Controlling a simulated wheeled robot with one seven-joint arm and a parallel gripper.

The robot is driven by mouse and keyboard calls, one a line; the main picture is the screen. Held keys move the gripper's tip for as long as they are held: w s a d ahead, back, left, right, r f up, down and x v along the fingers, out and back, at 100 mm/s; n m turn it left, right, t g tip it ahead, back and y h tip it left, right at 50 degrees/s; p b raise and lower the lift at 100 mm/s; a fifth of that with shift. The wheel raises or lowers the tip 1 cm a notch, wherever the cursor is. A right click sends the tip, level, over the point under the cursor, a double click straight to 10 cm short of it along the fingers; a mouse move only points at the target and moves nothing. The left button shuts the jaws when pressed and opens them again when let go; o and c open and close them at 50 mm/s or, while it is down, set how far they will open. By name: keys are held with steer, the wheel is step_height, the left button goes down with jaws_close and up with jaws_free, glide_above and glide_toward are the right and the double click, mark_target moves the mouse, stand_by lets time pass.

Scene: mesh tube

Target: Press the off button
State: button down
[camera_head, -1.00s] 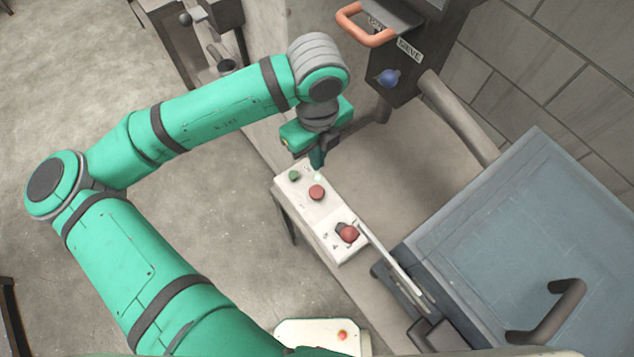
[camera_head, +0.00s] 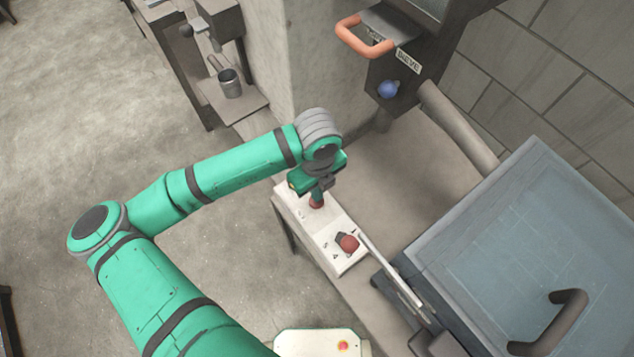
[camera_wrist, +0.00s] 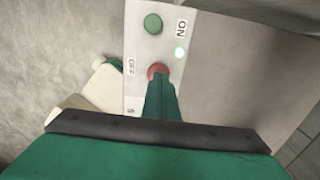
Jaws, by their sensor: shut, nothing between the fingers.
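The white control panel (camera_head: 322,237) carries a red off button (camera_head: 316,203) near its far end and a larger red knob (camera_head: 348,243) near its close end. In the wrist view the off button (camera_wrist: 157,69) sits beside a small label, below the green on button (camera_wrist: 153,23). A small green light (camera_wrist: 180,53) glows near the ON label. My gripper (camera_head: 317,196) is shut and empty, pointing down at the off button. In the wrist view its fingertips (camera_wrist: 160,80) overlap the button's lower part. I cannot tell whether they touch it.
A blue-grey machine lid (camera_head: 530,240) with a dark handle lies to the right. A dark box with an orange handle (camera_head: 362,36) and a blue knob (camera_head: 388,89) stands behind. Open floor lies left.

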steer(key=shift+f, duration=0.6)
steer(key=shift+s+f, duration=0.25)
steer(key=shift+f, duration=0.9)
steer(key=shift+d, duration=0.1)
steer(key=shift+w+r, duration=0.15)
steer(key=shift+r, duration=0.1)
step_height(320, 180, up, 14)
steer(key=shift+r, duration=0.25)
steer(key=shift+w, duration=0.15)
